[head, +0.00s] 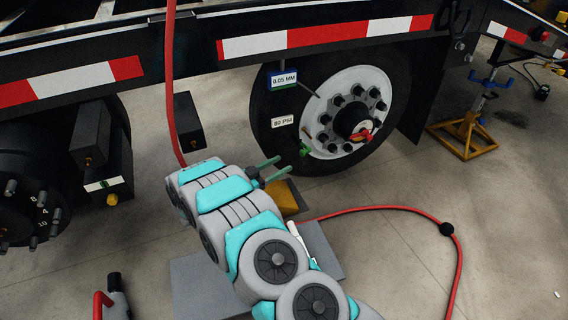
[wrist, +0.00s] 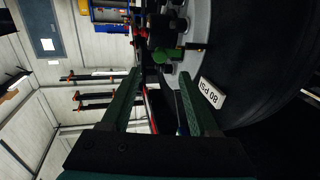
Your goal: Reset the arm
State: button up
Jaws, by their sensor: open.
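My arm, grey and teal, reaches from the bottom of the head view toward the trailer wheel (head: 385,75). My gripper (head: 273,170) is open, its two green fingers apart and pointing right toward the tyre's lower left. In the wrist view my gripper (wrist: 162,80) shows both fingers with nothing held between them. A green cap-like piece (head: 304,150) sits at the wheel's left edge, near the fingertips; it also shows beyond the fingers in the wrist view (wrist: 166,55). I cannot tell the exact gap to it.
An "80 PSI" label (head: 283,121) and a "0.05 MM" gauge (head: 283,78) are at the tyre. A red hose (head: 171,80) hangs close to my arm, and another red hose (head: 400,208) lies on the floor. A yellow jack stand (head: 464,135) stands right. Floor at lower right is mostly clear.

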dwell(0.4)
jog(key=w+a+r+n+t+y, duration=0.3)
jog(key=w+a+r+n+y, duration=0.1)
jog(key=w+a+r+y, duration=0.55)
jog(key=s+a+r+n+g+y, duration=0.3)
jog(key=s+r+n+y, duration=0.2)
jog(key=s+r+y, duration=0.45)
jog(key=s+d+n+g+h, duration=0.1)
jog(key=s+d+g, duration=0.2)
jog(key=s+d, duration=0.4)
jog(key=s+d+g+h+p, duration=0.1)
jog(key=s+d+g, duration=0.3)
jog(key=s, duration=2.1)
jog(key=s+d+n+g+h, duration=0.1)
jog(key=s+d+g, duration=0.3)
jog(key=s+d, duration=0.7)
jog(key=s, duration=0.6)
jog(key=shift+d+n+h, duration=0.2)
jog(key=shift+n+h, duration=0.1)
jog(key=shift+h, duration=0.1)
